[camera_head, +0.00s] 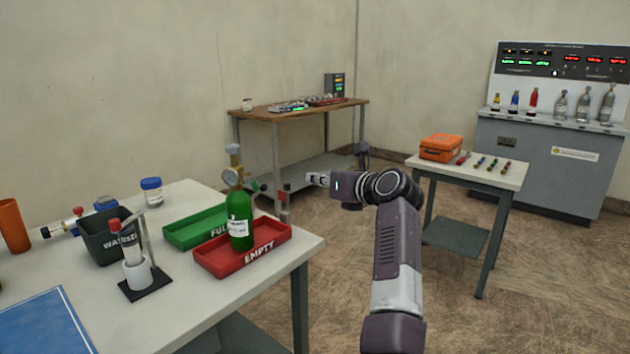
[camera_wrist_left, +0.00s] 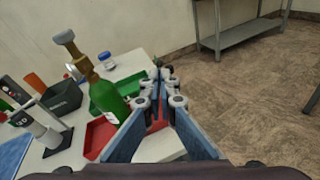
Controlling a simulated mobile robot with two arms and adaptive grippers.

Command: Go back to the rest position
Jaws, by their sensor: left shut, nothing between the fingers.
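My left gripper (camera_head: 318,179) is shut and empty. In the head view it is in the air to the right of the white table (camera_head: 215,300), pointing left. In the left wrist view its fingers (camera_wrist_left: 163,100) are close together in front of the table's edge. A green bottle (camera_head: 239,222) with a gauge on top stands upright in the red EMPTY tray (camera_head: 280,247). The bottle also shows in the left wrist view (camera_wrist_left: 108,97), left of the fingers and apart from them. My right gripper does not show in either view.
A green FULL tray (camera_head: 178,236), a dark waste bin (camera_head: 100,237) and a tube stand (camera_head: 146,284) are on the white table. A wooden bench (camera_head: 290,113) stands at the back. A small table with an orange case (camera_head: 441,147) stands right. Open floor (camera_head: 480,320) lies between.

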